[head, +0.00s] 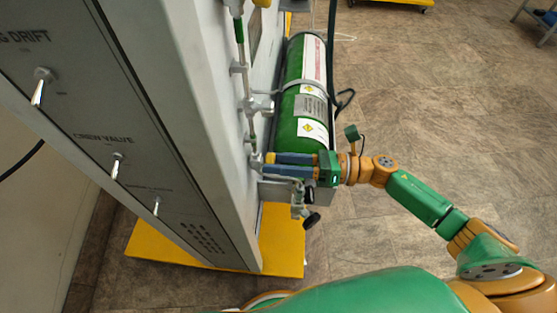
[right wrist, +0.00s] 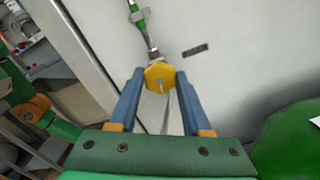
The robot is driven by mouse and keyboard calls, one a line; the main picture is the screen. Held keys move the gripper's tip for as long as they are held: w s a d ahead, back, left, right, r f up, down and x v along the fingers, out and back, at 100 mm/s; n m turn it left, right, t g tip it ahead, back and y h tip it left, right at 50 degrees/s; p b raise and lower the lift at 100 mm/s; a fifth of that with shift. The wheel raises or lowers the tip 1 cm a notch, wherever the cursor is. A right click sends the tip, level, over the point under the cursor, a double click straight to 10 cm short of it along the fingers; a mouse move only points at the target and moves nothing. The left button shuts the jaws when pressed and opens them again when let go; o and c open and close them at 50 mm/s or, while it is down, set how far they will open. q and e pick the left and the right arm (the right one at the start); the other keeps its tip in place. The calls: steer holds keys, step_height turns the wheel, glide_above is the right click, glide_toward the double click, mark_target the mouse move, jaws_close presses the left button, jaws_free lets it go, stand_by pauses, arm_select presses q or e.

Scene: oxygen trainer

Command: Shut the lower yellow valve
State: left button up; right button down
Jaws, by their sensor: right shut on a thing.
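The lower yellow valve (right wrist: 160,76) shows in the right wrist view as a yellow knob with a small metal piece at its middle. It sits at the end of a pipe with a green section on the pale panel wall. My right gripper (head: 267,164) has its blue fingers on either side of the knob, shut on it; it also shows in the right wrist view (right wrist: 160,84). In the head view the fingers reach the panel's side from the right and I cannot make out the knob between them. My left gripper is in neither view.
A green cylinder (head: 297,133) stands strapped beside the panel, just behind my right gripper. Another yellow part (head: 262,3) is higher on the pipe. The grey panel (head: 215,100) stands on a yellow base (head: 285,240). Black-knobbed fittings (head: 311,219) are just below the gripper.

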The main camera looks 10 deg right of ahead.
steer(key=shift+m, duration=2.2)
steer(key=shift+c, duration=1.8)
jaws_free()
steer(key=v, duration=0.7)
steer(key=shift+b, duration=0.4)
